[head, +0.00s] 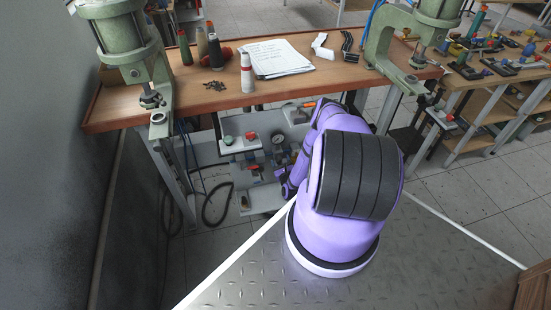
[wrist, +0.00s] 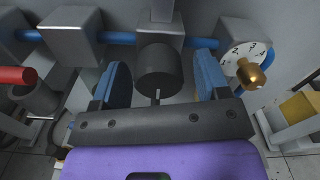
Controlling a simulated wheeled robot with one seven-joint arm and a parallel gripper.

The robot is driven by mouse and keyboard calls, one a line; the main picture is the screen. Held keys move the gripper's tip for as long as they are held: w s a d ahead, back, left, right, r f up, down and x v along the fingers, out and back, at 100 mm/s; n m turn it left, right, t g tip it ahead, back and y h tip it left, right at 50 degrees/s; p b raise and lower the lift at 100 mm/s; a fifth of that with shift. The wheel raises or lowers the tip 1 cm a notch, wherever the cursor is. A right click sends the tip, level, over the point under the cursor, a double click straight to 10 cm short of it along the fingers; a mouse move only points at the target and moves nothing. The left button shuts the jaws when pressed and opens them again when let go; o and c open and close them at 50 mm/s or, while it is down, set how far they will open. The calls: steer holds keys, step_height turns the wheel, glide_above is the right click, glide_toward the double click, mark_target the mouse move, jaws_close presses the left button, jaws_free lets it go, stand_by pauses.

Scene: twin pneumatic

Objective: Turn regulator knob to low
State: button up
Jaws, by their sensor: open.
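My gripper (wrist: 162,72) is open in the wrist view, with one blue-padded finger on each side of a dark grey round knob (wrist: 158,68). The knob sits on a grey block on a blue air line and looks like the regulator knob. A small pale mark shows at its near end. Gaps show between the knob and both pads, so I see no contact. A white dial (wrist: 240,57) with numbers stands just right of the right finger, with a brass piece in front of it.
Left of the gripper are another grey block (wrist: 72,36) and a red handle (wrist: 16,75). A yellow block (wrist: 300,105) is at right. In the head view the wooden bench top (head: 205,100) overhangs this area, and a hose (head: 215,205) hangs below.

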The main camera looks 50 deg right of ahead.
steer(key=shift+w, duration=0.1)
steer(key=c, duration=0.9)
steer(key=shift+c, duration=0.2)
steer(key=shift+n, duration=0.3)
